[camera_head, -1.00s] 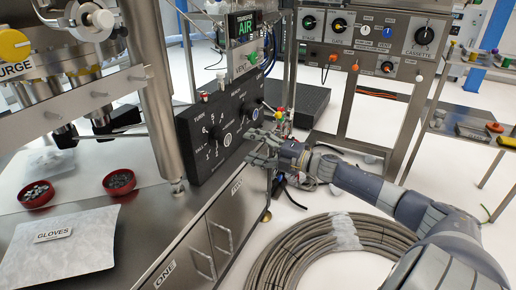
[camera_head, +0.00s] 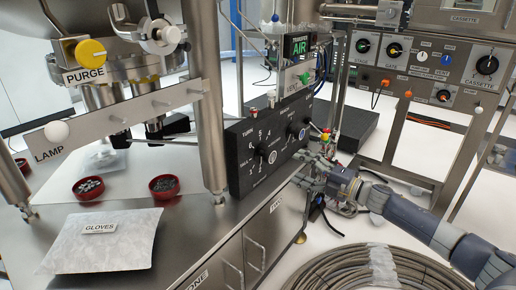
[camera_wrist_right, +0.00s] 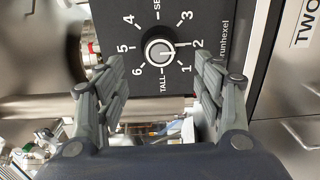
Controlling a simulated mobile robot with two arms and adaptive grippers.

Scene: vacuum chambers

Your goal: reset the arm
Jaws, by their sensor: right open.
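My right gripper (camera_head: 314,170) is at the right end of the black control panel (camera_head: 245,158) in the head view. In the right wrist view, my right gripper (camera_wrist_right: 155,82) is open, its two fingers on either side of a round silver-centred dial (camera_wrist_right: 160,51) marked with numbers 1 to 6. The dial stands out from the black panel face (camera_wrist_right: 215,20). Nothing is held between the fingers. I cannot tell how close the fingertips are to the panel. My left gripper is not in view.
A coiled hose (camera_head: 335,272) lies on the floor below my right arm. A cassette control stand (camera_head: 440,75) stands behind it.

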